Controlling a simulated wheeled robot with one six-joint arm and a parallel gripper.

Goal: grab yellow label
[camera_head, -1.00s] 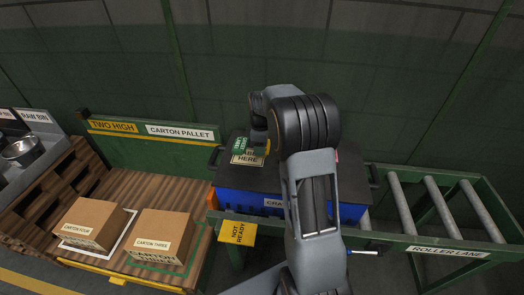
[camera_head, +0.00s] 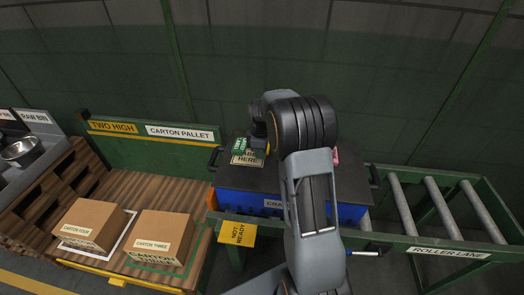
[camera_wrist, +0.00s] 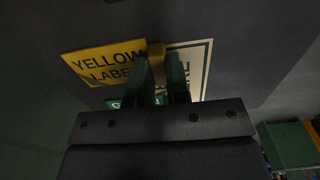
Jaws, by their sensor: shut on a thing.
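The yellow label (camera_wrist: 98,64), a yellow plate lettered YELLOW LABEL, shows in the wrist view with a small yellow block (camera_wrist: 155,52) at its right end. My gripper (camera_wrist: 162,62) is shut on that block between its two fingers. In the head view my gripper (camera_head: 258,142) is over the left part of the dark crate top (camera_head: 305,170). Only a sliver of yellow shows beside it there, and the rest of the label is hidden. A cream LABEL HERE panel (camera_head: 246,159) lies on the crate top beneath my gripper; it also shows in the wrist view (camera_wrist: 195,62).
A green label (camera_head: 238,147) is at the panel's left edge. A pink item (camera_head: 336,155) is right of my arm. A NOT READY tag (camera_head: 238,233) hangs in front. Cartons (camera_head: 162,238) stand on the pallet at left. The roller lane (camera_head: 430,205) is clear at right.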

